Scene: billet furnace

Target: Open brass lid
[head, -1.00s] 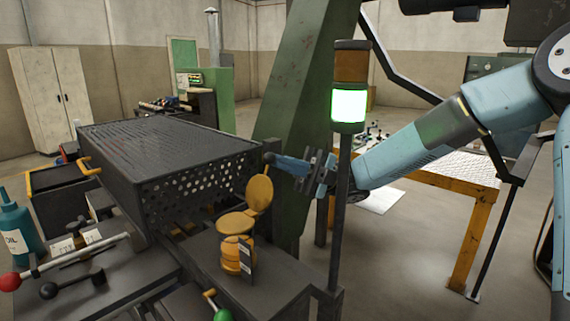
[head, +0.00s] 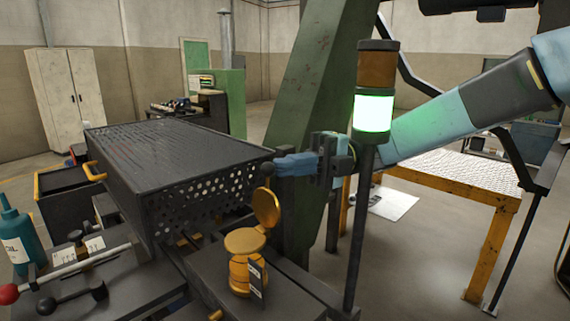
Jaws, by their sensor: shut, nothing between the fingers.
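The brass lid (head: 267,207) is a round yellow disc standing steeply raised at the back of a squat brass pot (head: 240,274). A flat round brass top (head: 245,240) lies level on the pot. A small dark ball (head: 268,169) shows just above the lid's upper edge; I cannot tell what it belongs to. My gripper (head: 278,166) has blue fingers pointing left, shut and empty, just above and right of the lid near that ball. I cannot tell whether the fingertips touch the ball. A dark tag (head: 257,279) covers part of the pot's front.
A lit green signal lamp (head: 373,112) on a dark post stands in front of my arm. A black perforated cover (head: 170,165) is left of the lid, and a green slanted column (head: 310,105) rises behind. A lever with a red ball (head: 8,294) and an oil bottle (head: 18,240) are at far left.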

